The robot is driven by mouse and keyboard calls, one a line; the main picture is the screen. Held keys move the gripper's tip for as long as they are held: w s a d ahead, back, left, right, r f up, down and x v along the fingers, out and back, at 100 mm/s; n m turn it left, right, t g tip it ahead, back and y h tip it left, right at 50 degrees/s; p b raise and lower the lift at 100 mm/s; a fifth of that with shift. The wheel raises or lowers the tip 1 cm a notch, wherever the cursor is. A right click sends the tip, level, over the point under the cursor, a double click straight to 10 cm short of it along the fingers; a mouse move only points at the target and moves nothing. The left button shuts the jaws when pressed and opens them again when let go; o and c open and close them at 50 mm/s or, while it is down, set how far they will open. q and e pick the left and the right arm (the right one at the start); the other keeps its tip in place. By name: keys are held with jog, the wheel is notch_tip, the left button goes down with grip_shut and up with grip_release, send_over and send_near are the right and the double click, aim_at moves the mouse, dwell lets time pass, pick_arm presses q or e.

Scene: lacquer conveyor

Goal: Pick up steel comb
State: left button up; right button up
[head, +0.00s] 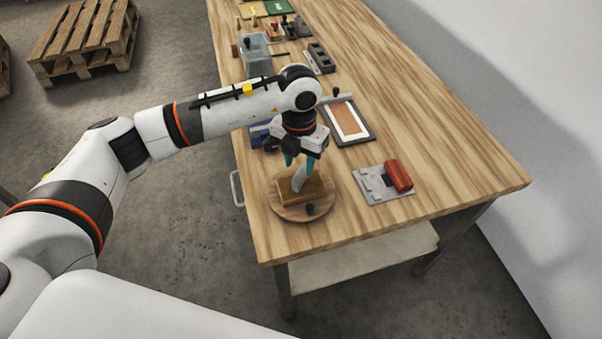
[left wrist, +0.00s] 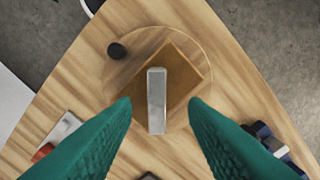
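The steel comb (head: 298,179) shows as a narrow grey piece at a brown wooden block (head: 318,189) on a round wooden board (head: 290,213). In the left wrist view the comb (left wrist: 157,105) is a pale grey bar in the middle, over the brown block (left wrist: 181,75). My left gripper (head: 297,164) is pointed down over the block. Its teal fingers (left wrist: 159,108) are apart, one on each side of the comb, with gaps showing between them and it. The comb's teeth cannot be made out. My right gripper is in neither view.
A black knob (head: 310,209) sits on the board's near edge. A grey plate (head: 375,196) with a red roller (head: 398,176) lies to the right. A dark framed panel (head: 363,134) and a grey container (head: 256,58) are farther back. The table's right side (head: 440,150) is clear.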

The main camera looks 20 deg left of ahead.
aim_at(301, 171)
pick_arm(q)
notch_tip(301, 171, down, 4)
jog(key=shift+s+d+r+p, duration=0.15)
jog(key=shift+r+p, duration=0.1)
jog(key=shift+p, duration=0.45)
jog(key=shift+w+f, duration=0.2)
jog(key=shift+f, duration=0.25)
grip_shut()
jog(key=shift+r, duration=0.1)
